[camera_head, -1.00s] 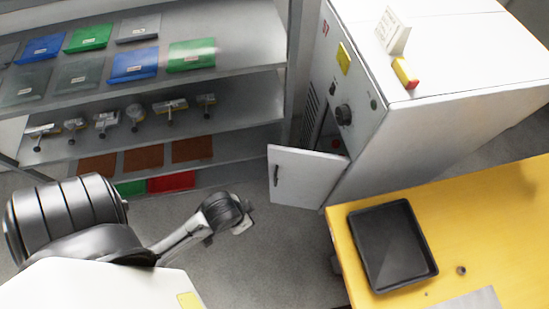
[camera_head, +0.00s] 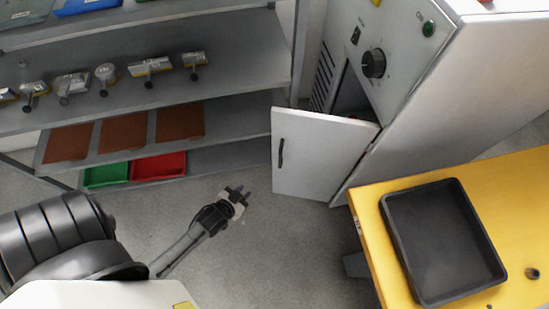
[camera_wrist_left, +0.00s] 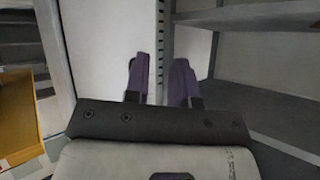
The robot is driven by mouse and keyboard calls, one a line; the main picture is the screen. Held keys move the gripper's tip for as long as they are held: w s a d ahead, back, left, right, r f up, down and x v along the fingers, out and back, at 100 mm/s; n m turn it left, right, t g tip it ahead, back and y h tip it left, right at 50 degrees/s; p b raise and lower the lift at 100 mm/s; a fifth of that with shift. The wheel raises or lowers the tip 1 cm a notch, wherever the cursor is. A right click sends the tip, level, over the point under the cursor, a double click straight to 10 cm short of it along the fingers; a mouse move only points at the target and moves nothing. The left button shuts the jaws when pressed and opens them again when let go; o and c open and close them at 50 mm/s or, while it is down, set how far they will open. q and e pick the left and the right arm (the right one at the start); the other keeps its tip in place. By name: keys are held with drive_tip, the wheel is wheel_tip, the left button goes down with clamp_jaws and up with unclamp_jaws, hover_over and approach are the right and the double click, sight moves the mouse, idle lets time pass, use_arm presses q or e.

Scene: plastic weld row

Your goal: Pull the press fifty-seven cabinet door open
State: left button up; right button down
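The cabinet door (camera_head: 322,158) is a pale grey panel with a dark vertical handle (camera_head: 281,152) near its left edge. It stands open, swung out from the tall grey press cabinet (camera_head: 440,90), and a dark interior shows behind its top edge. The press number is not in view now. My left gripper (camera_head: 238,191) is left of the door and apart from it, below the handle in the picture. In the left wrist view its two purple fingers (camera_wrist_left: 159,75) are spread with nothing between them. My right gripper is not in view.
A shelf rack (camera_head: 235,75) with metal tools, brown sheets and green and red trays stands at the left. A yellow table (camera_head: 365,210) with a black tray (camera_head: 391,235) stands at the right. Grey floor (camera_head: 290,245) lies clear between my left arm and the table.

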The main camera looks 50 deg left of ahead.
sight(280, 159)
use_arm(q)
wheel_tip(280, 159, up, 7)
drive_tip(key=w+d+t+h, duration=0.2)
drive_tip(key=t, duration=0.5)
drive_tip(key=shift+w+r+b, duration=0.15)
drive_tip(key=shift+w+b, duration=1.05)
drive_tip(key=shift+w, duration=2.3)
drive_tip(key=shift+w+r+b, duration=0.15)
drive_tip(key=shift+w+b, duration=1.05)
drive_tip(key=shift+w, duration=2.3)
clamp_jaws()
